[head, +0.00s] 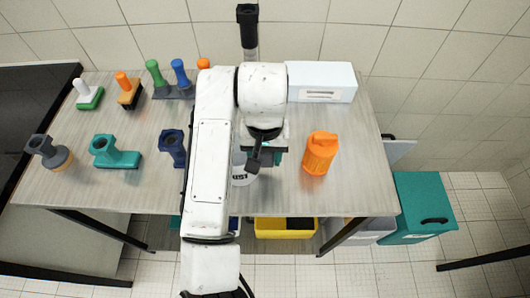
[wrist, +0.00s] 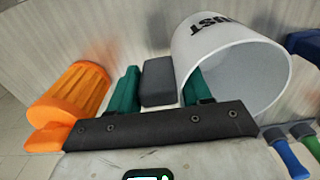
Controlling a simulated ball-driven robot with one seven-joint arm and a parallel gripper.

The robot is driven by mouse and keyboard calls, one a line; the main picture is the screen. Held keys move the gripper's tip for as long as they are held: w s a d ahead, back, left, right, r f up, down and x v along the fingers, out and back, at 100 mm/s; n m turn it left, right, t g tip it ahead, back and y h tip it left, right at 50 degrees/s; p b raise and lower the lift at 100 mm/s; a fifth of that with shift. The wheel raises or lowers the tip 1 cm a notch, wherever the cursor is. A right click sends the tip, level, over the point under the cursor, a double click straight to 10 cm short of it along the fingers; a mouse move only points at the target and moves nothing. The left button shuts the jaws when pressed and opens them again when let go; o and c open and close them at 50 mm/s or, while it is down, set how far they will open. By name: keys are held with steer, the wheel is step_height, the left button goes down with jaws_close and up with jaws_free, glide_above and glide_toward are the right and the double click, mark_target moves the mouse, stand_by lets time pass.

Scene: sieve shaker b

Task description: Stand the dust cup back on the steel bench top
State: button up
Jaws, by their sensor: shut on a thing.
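The dust cup (head: 241,177) is white with dark lettering and sits low behind my arm in the head view, mostly hidden. In the wrist view the dust cup (wrist: 225,50) shows its open mouth, with a dark grey block at its left rim. My gripper (wrist: 160,88) has green fingers. The gripper (head: 262,155) is partly hidden in the head view. The steel bench top (head: 285,195) is beneath; I cannot tell whether the cup touches it.
An orange ribbed container (head: 320,152) stands close right of my gripper. A white box (head: 321,82) is at the back right. Several brushes and handled tools, such as a teal one (head: 115,152), stand on the left. The bench's right front is clear.

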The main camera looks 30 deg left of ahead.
steer(key=shift+f, duration=0.1)
steer(key=o, duration=1.3)
step_height(320, 180, up, 12)
steer(key=shift+r+p, duration=0.15)
steer(key=shift+p, duration=1.1)
